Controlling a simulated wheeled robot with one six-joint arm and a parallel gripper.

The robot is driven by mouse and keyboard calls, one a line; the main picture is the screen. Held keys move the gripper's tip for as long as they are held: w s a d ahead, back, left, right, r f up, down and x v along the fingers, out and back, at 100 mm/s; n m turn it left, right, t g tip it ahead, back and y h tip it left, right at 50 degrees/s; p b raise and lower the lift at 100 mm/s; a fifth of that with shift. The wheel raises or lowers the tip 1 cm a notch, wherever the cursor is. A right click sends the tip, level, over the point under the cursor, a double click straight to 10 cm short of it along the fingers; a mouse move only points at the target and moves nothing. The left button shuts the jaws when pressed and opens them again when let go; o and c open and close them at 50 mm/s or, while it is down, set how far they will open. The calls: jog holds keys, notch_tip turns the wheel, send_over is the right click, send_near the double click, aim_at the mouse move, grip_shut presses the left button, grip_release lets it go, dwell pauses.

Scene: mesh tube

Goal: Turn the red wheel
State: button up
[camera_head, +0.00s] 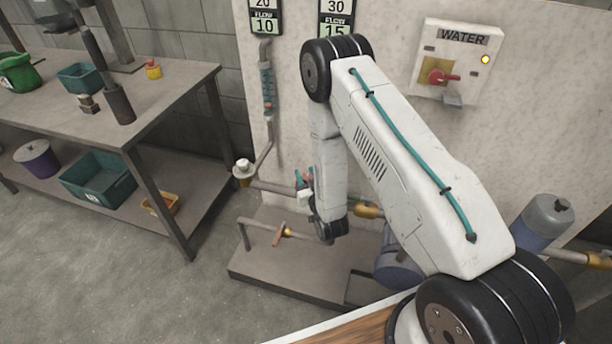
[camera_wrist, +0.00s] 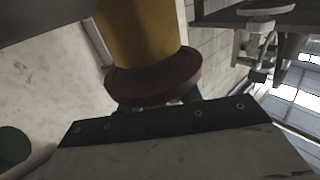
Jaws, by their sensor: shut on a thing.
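The red wheel (camera_wrist: 155,82) is a dark red disc on a yellow fitting (camera_wrist: 142,30), seen close up in the wrist view. My gripper (camera_wrist: 157,100) is at the wheel, with teal finger parts showing at both sides of its lower rim. It is shut on the wheel; the fingertips are mostly hidden behind the rim and my gripper's dark plate. In the head view, my gripper (camera_head: 304,184) is small beside the pipework, below my raised arm, and the wheel there is mostly hidden by it.
A WATER panel (camera_head: 457,62) with a red handle hangs on the wall at right. A low platform (camera_head: 290,270) carries pipes and a small orange-red lever (camera_head: 282,234). A workbench (camera_head: 160,90) with bins stands at left. Open floor (camera_head: 90,280) lies in front of it.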

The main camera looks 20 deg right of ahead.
dwell(0.3)
jog(key=o, duration=1)
jog(key=s, duration=0.7)
jog(key=shift+s, duration=0.35)
